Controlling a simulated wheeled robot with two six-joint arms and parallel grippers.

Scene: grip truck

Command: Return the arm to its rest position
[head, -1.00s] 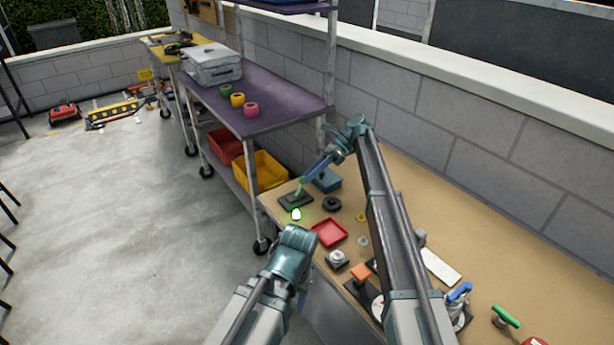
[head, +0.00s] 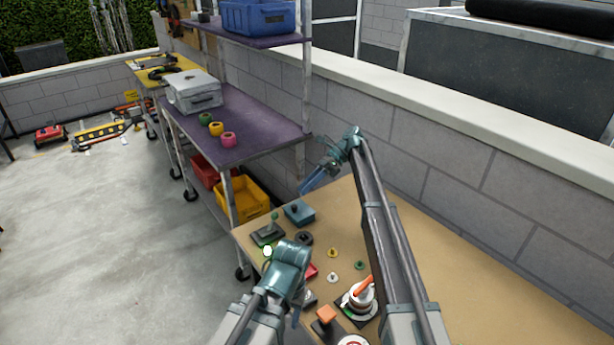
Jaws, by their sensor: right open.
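My right arm reaches up from the bottom of the head view and bends over at its top. My right gripper (head: 317,180) hangs there, open, above the table's far left corner, pointing down and left. No object shows between its fingers. It is apart from the dark base with a green-knobbed lever (head: 268,234) and the blue box (head: 299,213) below it. My left gripper does not show.
The tan table (head: 455,275) is clear at the right. Its front left holds a black ring (head: 304,238), small knobs and an orange-handled device (head: 360,298). A purple-topped shelf cart (head: 265,133) stands behind its left end. A block wall (head: 440,165) runs along the back.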

